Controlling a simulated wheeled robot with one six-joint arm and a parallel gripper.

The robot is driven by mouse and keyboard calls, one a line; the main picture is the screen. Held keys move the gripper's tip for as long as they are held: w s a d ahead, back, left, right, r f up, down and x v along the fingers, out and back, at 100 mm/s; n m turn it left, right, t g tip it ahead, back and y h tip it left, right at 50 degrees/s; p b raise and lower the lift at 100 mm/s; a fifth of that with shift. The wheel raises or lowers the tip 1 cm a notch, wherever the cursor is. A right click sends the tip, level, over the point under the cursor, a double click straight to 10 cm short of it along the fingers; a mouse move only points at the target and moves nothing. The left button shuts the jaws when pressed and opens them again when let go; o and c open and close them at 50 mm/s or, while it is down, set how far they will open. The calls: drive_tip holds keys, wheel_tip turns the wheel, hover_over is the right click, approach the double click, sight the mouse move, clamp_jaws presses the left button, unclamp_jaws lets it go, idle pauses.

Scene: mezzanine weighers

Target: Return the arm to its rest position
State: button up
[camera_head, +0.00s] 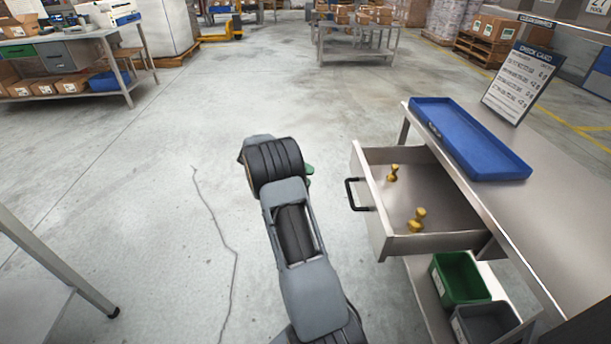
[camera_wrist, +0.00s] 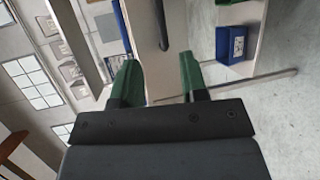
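My arm reaches up the middle of the head view, left of the open drawer (camera_head: 385,222). My gripper is mostly hidden there behind the arm; only a bit of green finger shows. In the wrist view my gripper (camera_wrist: 158,68) has its two green fingers spread apart, with nothing between them. A black bar, which looks like a handle, shows beyond the fingertips, not held. The drawer has a black handle (camera_head: 352,195) and holds brass weights, one standing (camera_head: 392,173) and others (camera_head: 416,220) near its front corner.
A steel bench (camera_head: 560,185) stands at right, with a blue tray (camera_head: 480,165) and a check card (camera_head: 516,85) on it. A green bin (camera_head: 458,278) and a grey bin (camera_head: 485,325) sit below. Open floor lies left of my arm; a table edge (camera_head: 60,262) is at far left.

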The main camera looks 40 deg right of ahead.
idle(0.4)
wheel_tip(320, 180, down, 6)
drive_tip(key=s+a+n+t+y, duration=0.1)
drive_tip(key=a+n+t, duration=0.15)
drive_tip(key=n, duration=0.25)
drive_tip(key=s+a+r+n+t+y+p, duration=0.1)
drive_tip(key=a+r+n+t+y+p, duration=0.2)
drive_tip(key=a+r+t+p, duration=0.4)
drive_tip(key=s+a+r+n+t+y+p, duration=0.1)
drive_tip(key=s+a+r+n+t+p, duration=0.1)
drive_tip(key=s+a+r+t+p, duration=0.2)
drive_tip(key=s+a+r+n+t+y+p, duration=0.2)
drive_tip(key=s+a+r+t+p, duration=0.2)
drive_tip(key=a+r+p, duration=0.6)
drive_tip(key=a+r, duration=0.5)
drive_tip(key=r, duration=0.5)
drive_tip(key=shift+a, duration=0.15)
drive_tip(key=shift+t, duration=0.25)
